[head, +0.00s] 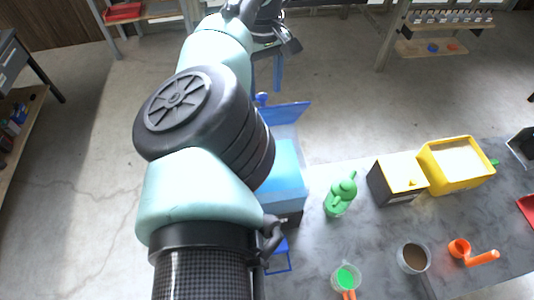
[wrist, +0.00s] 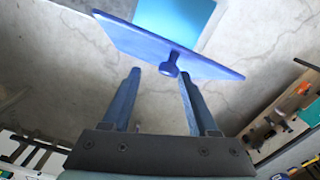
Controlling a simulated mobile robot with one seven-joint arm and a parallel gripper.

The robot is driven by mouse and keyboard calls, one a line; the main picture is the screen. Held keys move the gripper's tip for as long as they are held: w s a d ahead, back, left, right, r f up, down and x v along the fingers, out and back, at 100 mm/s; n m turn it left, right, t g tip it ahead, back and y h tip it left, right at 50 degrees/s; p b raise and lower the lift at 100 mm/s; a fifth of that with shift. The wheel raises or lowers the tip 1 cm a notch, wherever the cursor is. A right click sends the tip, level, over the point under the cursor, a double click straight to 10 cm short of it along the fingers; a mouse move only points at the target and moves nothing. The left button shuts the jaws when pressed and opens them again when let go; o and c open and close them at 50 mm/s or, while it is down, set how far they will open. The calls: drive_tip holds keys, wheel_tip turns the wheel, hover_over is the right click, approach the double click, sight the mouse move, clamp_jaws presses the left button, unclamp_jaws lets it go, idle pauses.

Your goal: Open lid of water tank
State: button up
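The water tank (head: 292,196) is a blue box at the left end of the grey table, partly hidden behind my arm. Light blue shows inside its open top, also in the wrist view (wrist: 175,20). Its blue lid (head: 288,112) is raised and tilted up at the tank's far side. In the wrist view the lid (wrist: 140,42) appears as a slanted plate with a round knob (wrist: 169,68). My gripper (wrist: 160,73) is open, its two blue fingers apart, with the knob near and between the tips. A finger (head: 278,72) shows beyond the lid in the head view.
On the table (head: 310,250) stand a green figure-like container (head: 340,196), a black and yellow box (head: 397,180), a yellow bin (head: 455,165), cups (head: 412,257) and an orange scoop (head: 460,249). Shelves (head: 440,45) stand behind. The floor beyond is clear.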

idle(0.4)
drive_tip(key=shift+r, duration=0.25)
wheel_tip(320, 180, up, 8)
drive_tip(key=p, duration=0.7)
drive_tip(key=shift+f, duration=0.25)
drive_tip(key=shift+a, duration=0.1)
